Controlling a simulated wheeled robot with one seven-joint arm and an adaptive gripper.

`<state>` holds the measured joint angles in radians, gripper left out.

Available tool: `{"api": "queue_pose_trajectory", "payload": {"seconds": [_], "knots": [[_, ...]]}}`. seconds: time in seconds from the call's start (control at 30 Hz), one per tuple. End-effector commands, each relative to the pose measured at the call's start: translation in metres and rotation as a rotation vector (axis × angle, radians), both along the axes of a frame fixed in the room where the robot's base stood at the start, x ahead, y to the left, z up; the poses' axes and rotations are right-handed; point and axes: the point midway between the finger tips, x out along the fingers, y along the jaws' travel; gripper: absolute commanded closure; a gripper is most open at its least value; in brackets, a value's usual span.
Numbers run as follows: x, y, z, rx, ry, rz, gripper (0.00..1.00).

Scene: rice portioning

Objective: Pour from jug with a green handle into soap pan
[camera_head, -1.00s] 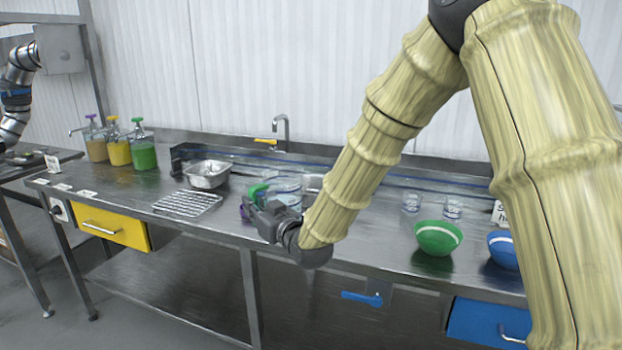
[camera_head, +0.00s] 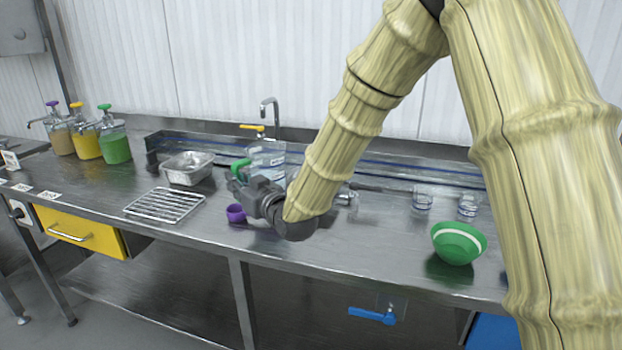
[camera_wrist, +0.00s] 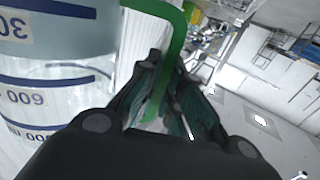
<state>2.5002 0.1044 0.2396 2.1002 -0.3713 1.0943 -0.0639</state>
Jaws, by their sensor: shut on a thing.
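The clear jug (camera_head: 268,157) with a green handle (camera_head: 238,169) is in my gripper (camera_head: 246,187), to the right of the metal pan. It looks roughly upright and raised above the counter. In the wrist view the jug (camera_wrist: 58,95) fills the left side, with blue measuring marks, and the fingers (camera_wrist: 165,110) are shut around its green handle (camera_wrist: 172,55). The jug's mouth and contents cannot be made out clearly. A silver metal pan (camera_head: 188,177), the likely soap pan, sits on the counter at the back left; no label on it is readable.
A purple cup (camera_head: 236,214) stands below my gripper. A wire rack (camera_head: 164,204) lies in front of the pan. Several pump bottles, including a green one (camera_head: 115,145), stand at left. A faucet (camera_head: 270,115) rises behind. A green bowl (camera_head: 459,243) and clear cups (camera_head: 423,199) are at right.

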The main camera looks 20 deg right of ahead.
Motion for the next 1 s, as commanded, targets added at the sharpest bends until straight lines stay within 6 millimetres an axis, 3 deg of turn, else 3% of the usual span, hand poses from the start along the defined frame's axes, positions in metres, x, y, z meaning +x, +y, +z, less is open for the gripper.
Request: {"api": "queue_pose_trajectory", "payload": {"seconds": [0.57,1.0], "knots": [[0.005,-0.007,0.019,0.164,0.082,-0.001,1.0],[0.014,-0.024,0.036,0.361,0.182,-0.002,1.0]]}}
